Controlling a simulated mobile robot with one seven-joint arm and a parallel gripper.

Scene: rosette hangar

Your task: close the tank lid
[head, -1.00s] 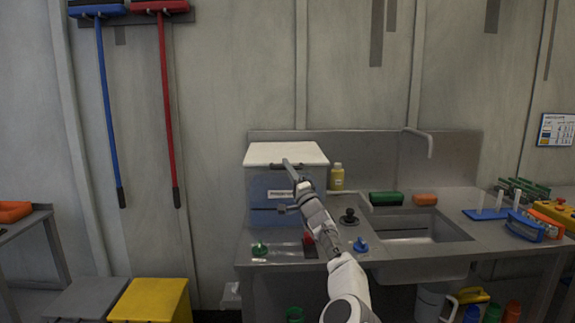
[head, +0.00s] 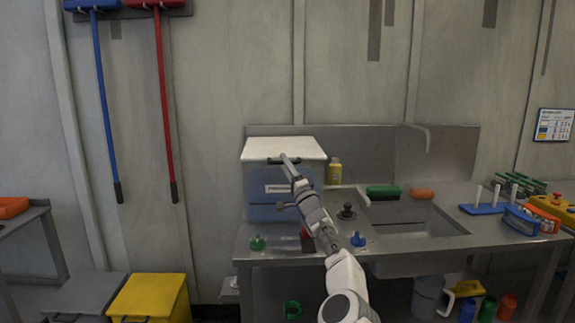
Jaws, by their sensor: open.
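The tank (head: 266,207) is a blue-tinted box with a pale label, standing at the left end of the steel counter. Its white lid (head: 262,148) lies across the top and looks flat from here; I cannot tell whether it is fully seated. A dark bar, perhaps a handle, shows at the lid's front edge. My gripper (head: 287,160) overlaps that front edge in the picture, and I cannot tell whether it touches the lid. It is open, with no object seen in it. My arm hides part of the tank's front right side.
A yellow bottle (head: 334,172) stands right of the tank, near a green brush (head: 383,191) and the sink (head: 415,218). A green knob (head: 257,243) and a blue knob (head: 358,239) sit at the counter's front. A yellow bin (head: 150,297) is at lower left.

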